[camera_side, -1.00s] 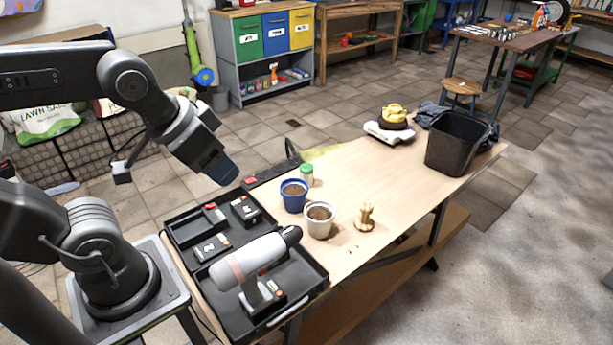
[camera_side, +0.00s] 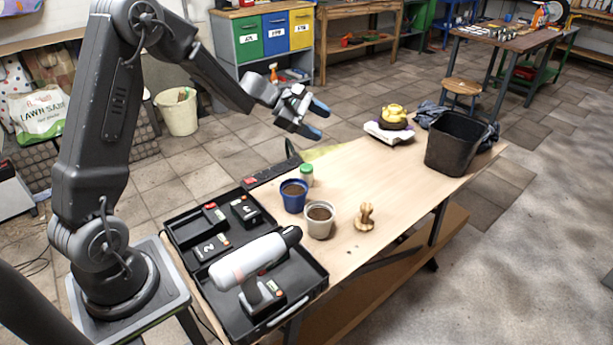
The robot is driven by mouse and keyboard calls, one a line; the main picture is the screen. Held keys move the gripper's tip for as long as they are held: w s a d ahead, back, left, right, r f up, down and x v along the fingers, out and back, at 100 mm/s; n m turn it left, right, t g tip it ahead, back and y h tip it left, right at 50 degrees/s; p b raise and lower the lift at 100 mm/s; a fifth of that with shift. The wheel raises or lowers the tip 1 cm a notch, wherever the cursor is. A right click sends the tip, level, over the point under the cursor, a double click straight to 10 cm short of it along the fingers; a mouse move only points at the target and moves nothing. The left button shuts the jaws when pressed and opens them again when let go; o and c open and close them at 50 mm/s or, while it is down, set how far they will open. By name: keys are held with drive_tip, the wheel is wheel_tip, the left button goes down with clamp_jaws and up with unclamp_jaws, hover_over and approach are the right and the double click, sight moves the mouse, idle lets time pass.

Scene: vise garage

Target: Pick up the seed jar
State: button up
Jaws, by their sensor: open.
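A small clear jar with a green lid (camera_side: 306,175), which I take to be the seed jar, stands upright on the wooden workbench, just behind the blue pot (camera_side: 294,196). My gripper (camera_side: 316,120) is open and empty, with its blue-tipped fingers apart and pointing right. In the picture it is above the jar and clear of it. Its exact height and depth over the bench are hard to tell.
An open black case (camera_side: 196,258) holds a drill and batteries. The bench middle is clear.

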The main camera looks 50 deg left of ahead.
drive_tip(key=w+a+f+n+t+y, duration=0.2)
drive_tip(key=w+a+f+n+t, duration=0.1)
drive_tip(key=a+f+n, duration=0.4)
drive_tip(key=n+t+y, duration=0.1)
drive_tip(key=n+y, duration=0.2)
drive_tip(key=n, duration=0.2)
approach(305, 167)
drive_tip(key=w, duration=0.4)
drive_tip(key=w+f, duration=0.1)
drive_tip(key=w+d+f, duration=0.1)
drive_tip(key=w+f, duration=0.1)
drive_tip(key=shift+d+f, duration=0.15)
drive_tip(key=shift+d, duration=0.15)
drive_tip(key=shift+w+d+f, duration=0.15)
drive_tip(key=shift+w+f, duration=0.05)
drive_tip(key=shift+w, duration=0.35)
drive_tip(key=shift+c, duration=0.2)
drive_tip(key=c, duration=0.7)
drive_tip(key=shift+o, duration=0.2)
drive_tip(key=shift+r, duration=0.1)
